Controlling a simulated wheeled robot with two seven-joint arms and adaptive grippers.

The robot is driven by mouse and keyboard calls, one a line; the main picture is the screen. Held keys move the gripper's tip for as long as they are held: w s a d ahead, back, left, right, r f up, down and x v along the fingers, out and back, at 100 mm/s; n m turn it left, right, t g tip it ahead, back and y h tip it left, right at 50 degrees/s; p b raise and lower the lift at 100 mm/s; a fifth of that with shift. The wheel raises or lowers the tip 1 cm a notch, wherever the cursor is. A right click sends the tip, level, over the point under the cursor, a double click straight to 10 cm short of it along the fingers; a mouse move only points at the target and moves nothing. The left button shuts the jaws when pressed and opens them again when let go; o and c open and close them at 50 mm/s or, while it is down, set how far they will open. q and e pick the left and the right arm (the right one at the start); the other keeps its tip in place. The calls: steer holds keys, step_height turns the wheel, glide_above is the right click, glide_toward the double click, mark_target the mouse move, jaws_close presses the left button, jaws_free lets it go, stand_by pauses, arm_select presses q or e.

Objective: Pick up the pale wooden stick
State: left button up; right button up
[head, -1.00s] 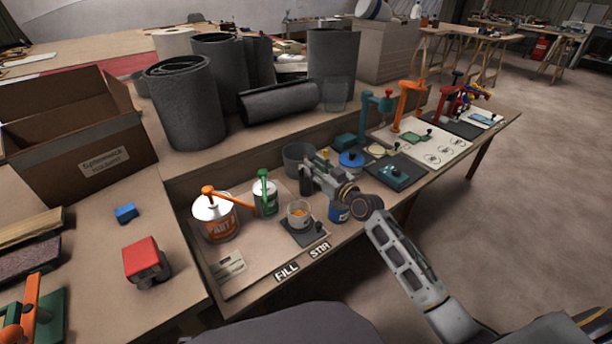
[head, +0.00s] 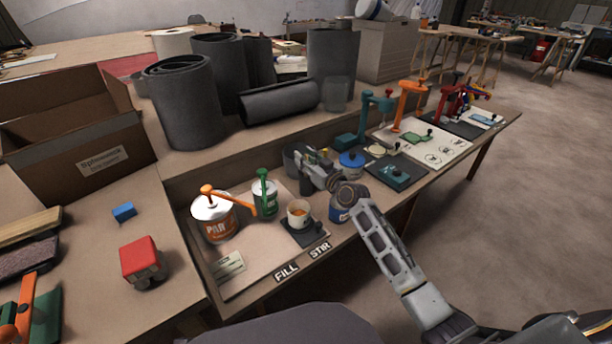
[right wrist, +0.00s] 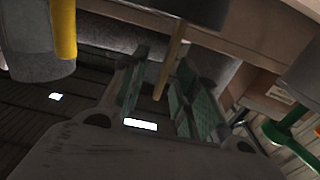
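The pale wooden stick (right wrist: 172,60) shows in the right wrist view as a thin tan strip. It runs between the two fingers of my right gripper (right wrist: 160,85). The fingers, with green ridged pads, are open with a gap on both sides of the stick. In the head view my right gripper (head: 308,178) is beside the dark grey cup (head: 291,160) on the bench. The stick cannot be made out in the head view. My left gripper is not in view.
Grey rolls (head: 185,105) stand behind.

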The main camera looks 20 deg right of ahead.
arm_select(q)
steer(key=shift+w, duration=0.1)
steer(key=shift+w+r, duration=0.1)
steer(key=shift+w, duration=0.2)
arm_select(e)
jaws_close()
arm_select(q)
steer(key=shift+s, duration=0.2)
arm_select(e)
steer(key=shift+r, duration=0.15)
steer(key=shift+r, duration=0.15)
step_height(320, 180, up, 2)
steer(key=shift+r+p, duration=0.1)
steer(key=shift+p, duration=0.45)
step_height(320, 180, up, 7)
steer(key=shift+f+p, duration=0.1)
steer(key=shift+p, duration=1.15)
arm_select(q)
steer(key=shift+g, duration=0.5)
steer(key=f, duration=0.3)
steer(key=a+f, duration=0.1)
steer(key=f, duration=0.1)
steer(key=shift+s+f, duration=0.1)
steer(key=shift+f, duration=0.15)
arm_select(e)
steer(key=shift+r, duration=0.25)
